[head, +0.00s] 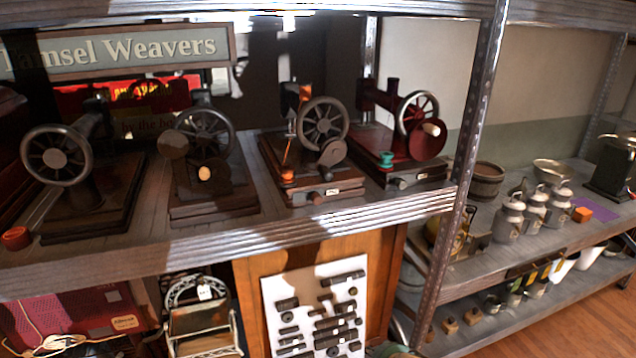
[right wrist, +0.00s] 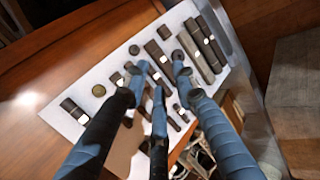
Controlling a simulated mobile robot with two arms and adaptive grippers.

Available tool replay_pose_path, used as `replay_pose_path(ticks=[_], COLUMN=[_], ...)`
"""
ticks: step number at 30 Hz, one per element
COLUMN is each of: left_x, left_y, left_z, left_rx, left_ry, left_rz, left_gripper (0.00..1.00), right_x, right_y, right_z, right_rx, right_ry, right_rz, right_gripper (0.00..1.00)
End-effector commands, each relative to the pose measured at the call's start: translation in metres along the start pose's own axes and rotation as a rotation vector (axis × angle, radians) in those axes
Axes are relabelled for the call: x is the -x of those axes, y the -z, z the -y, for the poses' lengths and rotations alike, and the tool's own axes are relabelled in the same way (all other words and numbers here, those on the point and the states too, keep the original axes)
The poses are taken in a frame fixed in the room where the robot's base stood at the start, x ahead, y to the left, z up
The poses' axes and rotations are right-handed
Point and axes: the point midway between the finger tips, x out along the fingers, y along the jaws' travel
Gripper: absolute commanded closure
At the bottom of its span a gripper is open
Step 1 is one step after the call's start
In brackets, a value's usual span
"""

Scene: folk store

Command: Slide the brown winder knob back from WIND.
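Several old hand-crank sewing machines stand in a row on the upper shelf in the head view. The third machine (head: 322,124) from the left has a brown wooden base with a small reddish-brown knob (head: 314,198) on its front edge. The dark red machine (head: 428,140) to its right has a grey knob (head: 401,184) on its front. I cannot read WIND anywhere, so I cannot tell for sure which knob is the winder. My right gripper (right wrist: 159,72) shows in the right wrist view, its blue-black fingers apart and empty, over a white tool board. My left gripper is not in view.
The white board (head: 268,300) with dark metal parts is below the upper shelf (head: 250,240). A metal post (head: 468,180) stands right of the machines. Milk cans (head: 510,218) and a wooden tub (head: 487,180) are on the right shelf. The shelf's front lip is clear.

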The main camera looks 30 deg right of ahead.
Motion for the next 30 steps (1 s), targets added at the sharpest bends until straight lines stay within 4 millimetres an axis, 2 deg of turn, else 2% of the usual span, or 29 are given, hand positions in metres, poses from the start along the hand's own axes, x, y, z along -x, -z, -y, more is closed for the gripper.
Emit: replay_pose_path(ticks=[1, 2, 3, 5, 6, 8, 9, 12, 15, 18, 21, 23, 30], left_x=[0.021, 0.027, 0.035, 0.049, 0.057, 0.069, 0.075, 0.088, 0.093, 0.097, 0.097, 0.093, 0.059], left_y=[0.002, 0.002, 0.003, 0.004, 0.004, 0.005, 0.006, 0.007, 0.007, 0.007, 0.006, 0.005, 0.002], left_z=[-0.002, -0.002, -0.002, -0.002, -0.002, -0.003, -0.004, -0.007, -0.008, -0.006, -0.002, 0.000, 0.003], left_rx=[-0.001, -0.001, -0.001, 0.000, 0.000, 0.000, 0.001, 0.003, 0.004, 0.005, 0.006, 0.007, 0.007], left_ry=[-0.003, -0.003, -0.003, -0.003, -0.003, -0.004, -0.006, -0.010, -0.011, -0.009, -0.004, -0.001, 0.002], left_rz=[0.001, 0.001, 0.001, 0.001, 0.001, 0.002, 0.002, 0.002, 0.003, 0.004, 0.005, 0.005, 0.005], left_gripper=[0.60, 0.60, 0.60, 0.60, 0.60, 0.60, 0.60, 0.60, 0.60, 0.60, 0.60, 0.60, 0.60], right_x=[0.038, 0.057, 0.086, 0.135, 0.170, 0.221, 0.253, 0.321, 0.361, 0.388, 0.399, 0.399, 0.384], right_y=[0.010, 0.017, 0.028, 0.047, 0.061, 0.081, 0.092, 0.112, 0.119, 0.123, 0.125, 0.125, 0.127], right_z=[-0.073, -0.105, -0.146, -0.201, -0.231, -0.264, -0.280, -0.307, -0.322, -0.328, -0.329, -0.329, -0.331], right_rx=[0.129, 0.205, 0.311, 0.479, 0.592, 0.756, 0.856, 1.100, 1.295, 1.421, 1.484, 1.496, 1.494], right_ry=[-0.076, -0.114, -0.165, -0.240, -0.287, -0.348, -0.384, -0.459, -0.507, -0.534, -0.545, -0.548, -0.547], right_rz=[-0.014, -0.019, -0.024, -0.025, -0.023, -0.015, -0.007, 0.030, 0.077, 0.112, 0.129, 0.134, 0.145], right_gripper=[0.73, 0.73, 0.73, 0.73, 0.73, 0.73, 0.73, 0.73, 0.73, 0.73, 0.73, 0.73, 0.73])
